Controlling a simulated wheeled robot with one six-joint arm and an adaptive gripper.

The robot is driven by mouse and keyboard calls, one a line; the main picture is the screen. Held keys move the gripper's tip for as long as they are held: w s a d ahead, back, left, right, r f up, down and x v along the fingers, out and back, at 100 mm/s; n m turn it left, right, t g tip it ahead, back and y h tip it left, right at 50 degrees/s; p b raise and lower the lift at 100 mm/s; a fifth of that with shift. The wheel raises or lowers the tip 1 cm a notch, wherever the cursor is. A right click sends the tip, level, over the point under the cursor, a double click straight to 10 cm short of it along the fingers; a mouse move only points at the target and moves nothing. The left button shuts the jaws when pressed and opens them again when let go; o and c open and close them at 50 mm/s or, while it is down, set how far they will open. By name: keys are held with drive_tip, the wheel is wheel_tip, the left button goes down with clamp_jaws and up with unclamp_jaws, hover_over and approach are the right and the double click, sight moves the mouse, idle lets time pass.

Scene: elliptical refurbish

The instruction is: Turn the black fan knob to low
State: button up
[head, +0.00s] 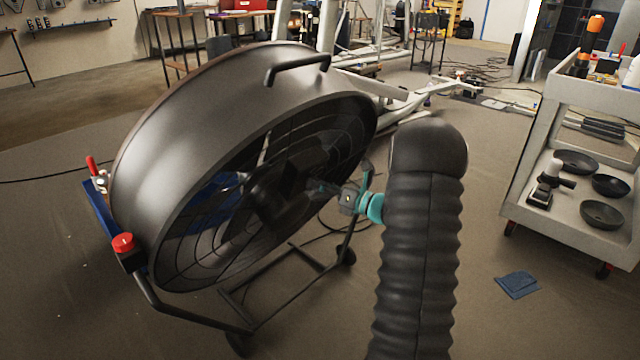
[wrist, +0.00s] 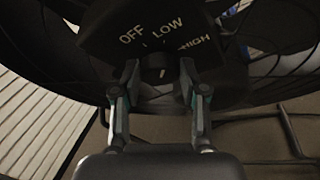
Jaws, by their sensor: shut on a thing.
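The black fan knob (wrist: 157,74) sits on a dark control panel (wrist: 110,42) at the fan's hub, upper middle in the wrist view. The panel carries white OFF, LOW and HIGH labels above the knob. A small pale mark shows on the knob, but I cannot tell exactly which label it lines up with. My gripper (wrist: 159,72) has one finger on each side of the knob and is shut on it. In the head view my gripper (head: 335,190) reaches left to the hub of the big drum fan (head: 190,110); the knob is hidden there.
A red button (head: 123,243) is at the fan's lower left. A grey cart (head: 550,130) with dark pans stands at the right. A blue cloth (head: 517,284) lies on open floor.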

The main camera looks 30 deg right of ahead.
idle(0.3)
drive_tip(key=o, duration=1.1)
drive_tip(key=shift+o, duration=0.2)
drive_tip(key=v, duration=1.2)
